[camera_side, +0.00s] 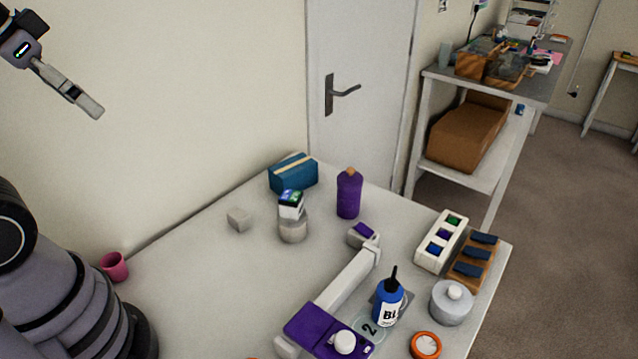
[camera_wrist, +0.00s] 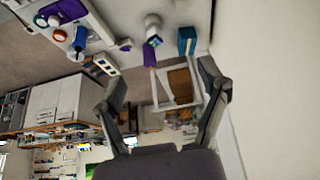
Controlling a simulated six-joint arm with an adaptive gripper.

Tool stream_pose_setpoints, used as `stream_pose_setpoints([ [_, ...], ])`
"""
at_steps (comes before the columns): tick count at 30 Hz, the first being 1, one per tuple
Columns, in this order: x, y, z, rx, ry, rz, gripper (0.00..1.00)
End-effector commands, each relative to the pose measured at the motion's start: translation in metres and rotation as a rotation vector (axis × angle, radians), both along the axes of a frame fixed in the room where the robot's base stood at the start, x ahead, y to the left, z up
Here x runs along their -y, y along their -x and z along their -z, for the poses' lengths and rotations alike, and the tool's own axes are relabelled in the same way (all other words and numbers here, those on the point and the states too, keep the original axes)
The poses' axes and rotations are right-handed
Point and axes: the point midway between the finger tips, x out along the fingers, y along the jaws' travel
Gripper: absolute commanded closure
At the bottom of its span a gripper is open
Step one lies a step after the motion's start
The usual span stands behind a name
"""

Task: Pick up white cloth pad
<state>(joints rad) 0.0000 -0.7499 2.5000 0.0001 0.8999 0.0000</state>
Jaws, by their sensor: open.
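A small off-white, block-shaped piece (camera_side: 239,218) lies on the table left of a pale jar in the side view. It looks like the white cloth pad, though its texture is too small to tell. I cannot make it out in the wrist view. My gripper (camera_side: 82,97) is high at the upper left of the side view, well above the table and far from the pad. In the wrist view my gripper (camera_wrist: 165,90) has its two fingers spread wide with nothing between them.
The pale jar (camera_side: 292,229) with a small patterned box on top stands right of the pad. A blue box (camera_side: 293,175) and a purple bottle (camera_side: 349,195) stand behind. A pink cup (camera_side: 115,266) is at the left edge. The table's middle left is clear.

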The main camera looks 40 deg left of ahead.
Motion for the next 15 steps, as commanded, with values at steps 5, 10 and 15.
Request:
stream_pose_setpoints([
  [5,-0.004,-0.012,0.004,-0.069,-0.049,0.029,0.26],
  [10,-0.017,-0.051,0.02,-0.269,-0.207,0.133,0.26],
  [15,-0.028,-0.1,0.051,-0.491,-0.408,0.281,0.26],
])
